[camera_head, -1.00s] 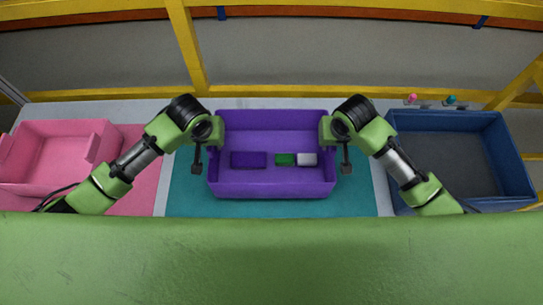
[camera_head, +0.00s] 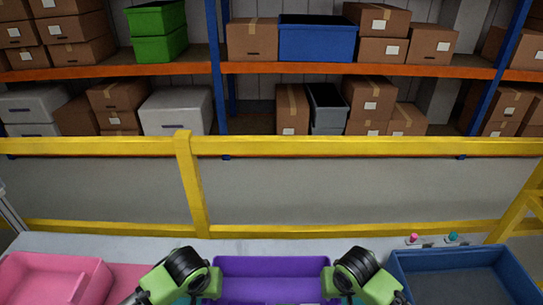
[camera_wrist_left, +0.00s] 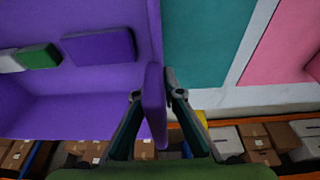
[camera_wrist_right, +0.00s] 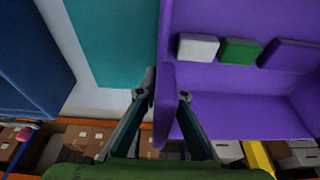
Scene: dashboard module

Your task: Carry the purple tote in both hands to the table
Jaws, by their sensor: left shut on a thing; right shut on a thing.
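The purple tote (camera_head: 270,266) is at the bottom middle of the head view, between my two grippers, its lower part cut off by the frame edge. My left gripper (camera_wrist_left: 157,80) is shut on the tote's wall on one side. My right gripper (camera_wrist_right: 163,85) is shut on the opposite wall. Inside the tote lie a purple block (camera_wrist_left: 98,46), a green block (camera_wrist_left: 39,56) and a white block (camera_wrist_right: 198,47). A teal mat (camera_wrist_left: 208,40) shows beside the tote in both wrist views. Whether the tote touches the mat is hard to tell.
A pink bin (camera_head: 55,277) stands left and a blue bin (camera_head: 460,272) right on the light work surface (camera_head: 120,246). Two small knobs, pink (camera_head: 413,238) and teal (camera_head: 452,237), sit behind the blue bin. A yellow rail (camera_head: 330,146) and loaded shelves (camera_head: 390,69) are beyond.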

